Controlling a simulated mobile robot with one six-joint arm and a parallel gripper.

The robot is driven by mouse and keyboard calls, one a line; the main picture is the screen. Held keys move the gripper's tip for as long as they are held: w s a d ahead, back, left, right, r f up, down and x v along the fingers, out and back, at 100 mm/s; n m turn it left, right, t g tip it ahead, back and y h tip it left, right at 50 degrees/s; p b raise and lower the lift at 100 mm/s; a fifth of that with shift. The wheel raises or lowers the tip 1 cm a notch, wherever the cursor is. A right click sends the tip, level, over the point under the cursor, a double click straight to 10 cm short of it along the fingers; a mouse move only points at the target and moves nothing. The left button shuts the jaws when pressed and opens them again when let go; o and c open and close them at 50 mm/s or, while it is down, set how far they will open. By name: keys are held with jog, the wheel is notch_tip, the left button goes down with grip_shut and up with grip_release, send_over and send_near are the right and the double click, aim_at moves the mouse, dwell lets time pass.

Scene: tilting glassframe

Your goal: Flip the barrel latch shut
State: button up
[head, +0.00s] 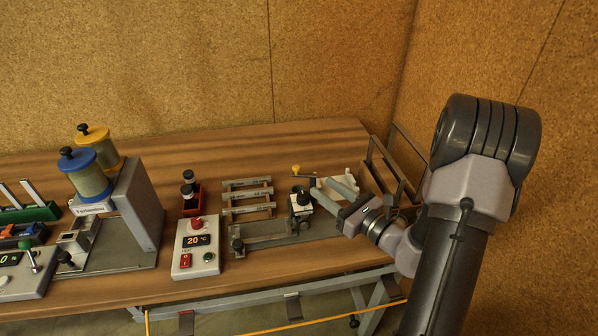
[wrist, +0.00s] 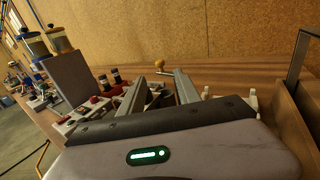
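A small lever with a yellow knob (head: 296,169) stands behind a white block with a black knob (head: 302,198) on the bench; this is perhaps the barrel latch, but I cannot tell for sure. The yellow knob also shows in the wrist view (wrist: 159,64), beyond and between my fingers. My gripper (head: 331,184) is open, just right of the lever and block, with its fingers pointing left. The latch's lower part is hidden in the wrist view.
A grey metal fixture (head: 270,238) and slatted racks (head: 247,198) lie left of my gripper. A control box (head: 195,247) reading 20 °C stands further left, near the hopper machine (head: 138,212).

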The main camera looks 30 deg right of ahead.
aim_at(299, 170)
jog(key=b+x, duration=0.1)
jog(key=x, duration=0.9)
